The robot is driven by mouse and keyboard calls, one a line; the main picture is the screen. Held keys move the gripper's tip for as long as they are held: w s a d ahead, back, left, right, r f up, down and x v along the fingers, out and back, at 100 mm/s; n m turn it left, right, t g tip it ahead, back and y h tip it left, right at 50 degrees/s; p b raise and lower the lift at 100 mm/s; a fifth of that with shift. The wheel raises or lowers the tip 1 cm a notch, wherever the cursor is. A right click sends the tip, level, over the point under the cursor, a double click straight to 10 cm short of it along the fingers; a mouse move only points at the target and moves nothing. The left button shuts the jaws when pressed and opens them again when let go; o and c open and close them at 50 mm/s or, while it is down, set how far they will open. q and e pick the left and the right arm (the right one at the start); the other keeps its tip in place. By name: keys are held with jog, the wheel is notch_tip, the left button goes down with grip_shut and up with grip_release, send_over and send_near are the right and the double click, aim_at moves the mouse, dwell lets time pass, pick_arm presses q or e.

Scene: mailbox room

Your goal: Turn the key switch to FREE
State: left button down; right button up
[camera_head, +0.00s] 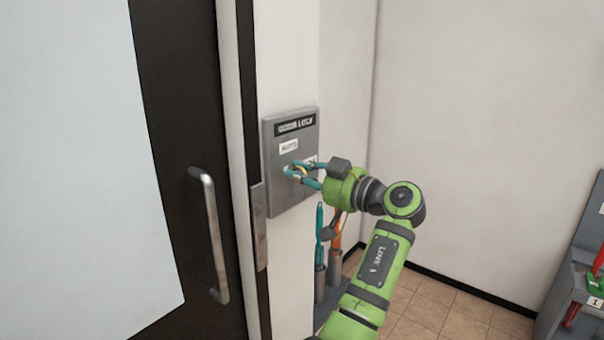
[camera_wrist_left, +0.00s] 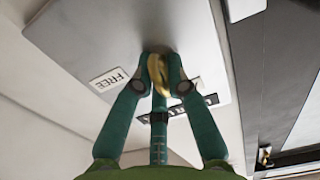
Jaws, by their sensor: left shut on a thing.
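A grey key switch panel (camera_head: 281,199) is fixed to the white wall right of the door. It has a dark header strip (camera_head: 296,124) and small white labels. In the left wrist view the panel (camera_wrist_left: 90,30) carries a label reading FREE (camera_wrist_left: 107,80). A gold key (camera_wrist_left: 157,75) stands at the panel, between the fingers of my left gripper (camera_wrist_left: 163,66). In the head view this gripper (camera_head: 304,175) is shut on the key, close to the panel face. The fingers hide the keyhole and part of a label. The key's exact angle is unclear. My right gripper is out of view.
A dark door with a metal handle (camera_head: 211,235) is on the left. Below the panel, teal (camera_head: 319,224) and orange (camera_head: 337,231) handled tools stand upright near my arm. A grey station (camera_head: 575,285) with red and green parts is at the right edge. Tiled floor between is clear.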

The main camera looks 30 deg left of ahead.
pick_arm(q)
jog(key=shift+f+m+p, duration=0.2)
jog(key=shift+m+p, duration=1.85)
jog(key=shift+m, duration=2.4)
jog(key=shift+f+m+p, duration=0.15)
jog(key=shift+m+p, duration=1.85)
jog(key=shift+m, duration=2.45)
jog(key=c, duration=1.2)
grip_release()
jog(key=shift+c, duration=0.2)
